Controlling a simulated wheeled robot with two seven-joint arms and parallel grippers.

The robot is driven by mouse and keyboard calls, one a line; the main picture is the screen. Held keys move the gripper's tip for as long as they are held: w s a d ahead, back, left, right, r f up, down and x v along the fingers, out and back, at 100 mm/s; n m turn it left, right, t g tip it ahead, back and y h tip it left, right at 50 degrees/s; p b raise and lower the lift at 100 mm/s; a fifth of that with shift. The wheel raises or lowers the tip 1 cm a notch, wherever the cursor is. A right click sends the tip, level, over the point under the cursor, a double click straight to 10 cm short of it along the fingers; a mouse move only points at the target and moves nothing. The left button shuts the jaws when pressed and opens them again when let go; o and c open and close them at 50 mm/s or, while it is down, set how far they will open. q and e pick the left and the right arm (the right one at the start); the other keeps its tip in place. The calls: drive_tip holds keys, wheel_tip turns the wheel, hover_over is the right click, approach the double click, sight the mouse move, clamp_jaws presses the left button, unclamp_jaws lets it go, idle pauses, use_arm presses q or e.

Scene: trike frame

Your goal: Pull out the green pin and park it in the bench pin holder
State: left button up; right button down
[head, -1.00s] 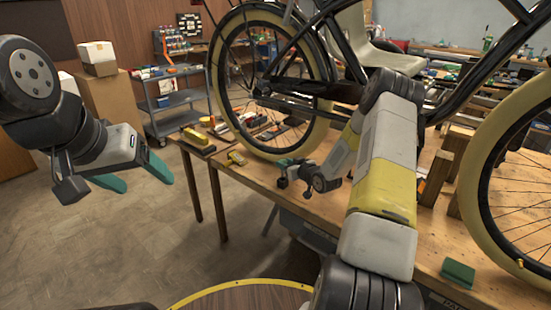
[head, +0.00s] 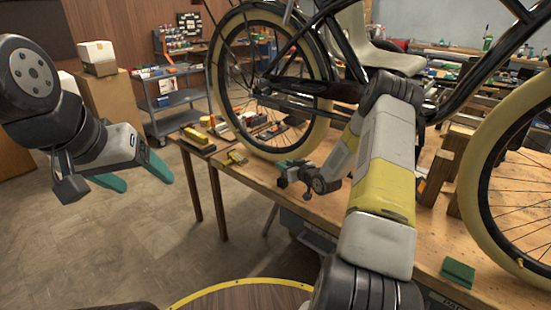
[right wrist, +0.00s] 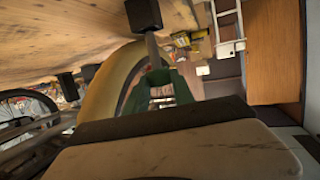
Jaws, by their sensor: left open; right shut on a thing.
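My right gripper (head: 286,168) is low over the near-left edge of the workbench, in front of the bike wheel. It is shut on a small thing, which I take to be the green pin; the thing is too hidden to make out. The gripper's green fingers (right wrist: 162,92) show in the right wrist view, with the pale wheel tyre beside and behind them. My left gripper (head: 148,176) is open and empty over the floor at the left.
The bike (head: 330,80) stands over the wooden bench (head: 300,222), its wheels near my right arm. Wooden posts (head: 436,178) rise beside the arm. A green block (head: 458,272) lies at the bench's front right. A grey cart (head: 178,102) stands behind.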

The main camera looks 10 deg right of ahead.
drive_tip(key=shift+f, duration=1.15)
drive_tip(key=shift+f, duration=0.35)
drive_tip(key=shift+f, duration=0.25)
drive_tip(key=c, duration=1)
unclamp_jaws()
drive_tip(key=v, duration=0.7)
drive_tip(key=shift+s+d, duration=0.15)
drive_tip(key=shift+s, duration=0.15)
drive_tip(key=shift+r, duration=0.25)
